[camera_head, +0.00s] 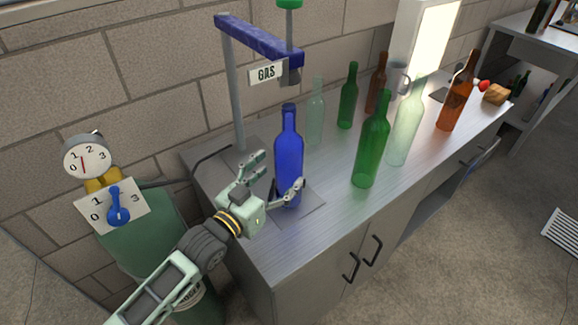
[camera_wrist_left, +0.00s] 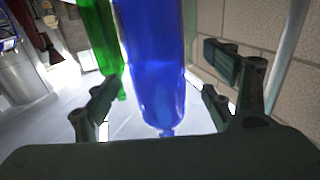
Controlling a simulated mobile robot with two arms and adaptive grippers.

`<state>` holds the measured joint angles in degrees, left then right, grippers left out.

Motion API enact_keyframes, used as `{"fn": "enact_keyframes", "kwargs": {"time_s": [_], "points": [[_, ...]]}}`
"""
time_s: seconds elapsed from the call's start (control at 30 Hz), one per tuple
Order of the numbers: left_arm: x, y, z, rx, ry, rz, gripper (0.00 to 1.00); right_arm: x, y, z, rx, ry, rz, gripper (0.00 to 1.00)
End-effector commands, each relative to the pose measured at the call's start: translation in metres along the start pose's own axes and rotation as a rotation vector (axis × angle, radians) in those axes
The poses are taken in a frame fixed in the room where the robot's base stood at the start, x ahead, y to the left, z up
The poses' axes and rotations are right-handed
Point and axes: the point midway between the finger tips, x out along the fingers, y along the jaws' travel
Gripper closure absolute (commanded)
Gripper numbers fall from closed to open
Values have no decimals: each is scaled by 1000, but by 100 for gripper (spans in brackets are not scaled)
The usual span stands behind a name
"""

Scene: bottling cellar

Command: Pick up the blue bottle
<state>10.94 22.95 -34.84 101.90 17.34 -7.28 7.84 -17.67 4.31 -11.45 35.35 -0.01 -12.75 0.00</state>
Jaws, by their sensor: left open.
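The blue bottle (camera_head: 289,150) stands upright on the metal counter, under the gas fixture. My left gripper (camera_head: 277,172) is open at the bottle's lower body, one finger on the wall side and the other in front of it. In the left wrist view the blue bottle (camera_wrist_left: 155,60) fills the middle, between the two open fingers of the left gripper (camera_wrist_left: 163,92). I cannot tell whether either finger touches the glass. My right gripper is not in view.
A green bottle (camera_head: 371,140) and a pale green bottle (camera_head: 405,125) stand to the right. Behind are a clear pale bottle (camera_head: 316,112), another green bottle (camera_head: 348,97) and brown bottles. The gas stand's post (camera_head: 233,90) rises close behind the blue bottle. The counter's front edge is clear.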

Motion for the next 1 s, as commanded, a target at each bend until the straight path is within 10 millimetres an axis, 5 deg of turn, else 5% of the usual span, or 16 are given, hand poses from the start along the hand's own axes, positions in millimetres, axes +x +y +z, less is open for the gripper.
{"fn": "enact_keyframes", "kwargs": {"time_s": [0.23, 0.57, 1.0], "points": [[35, 3, -3, 1, 2, 0, 24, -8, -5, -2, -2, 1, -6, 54], [40, 3, -1, 1, 0, 0, 25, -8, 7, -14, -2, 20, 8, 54], [39, 3, -1, 1, 0, 0, 63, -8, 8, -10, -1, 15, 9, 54]]}}
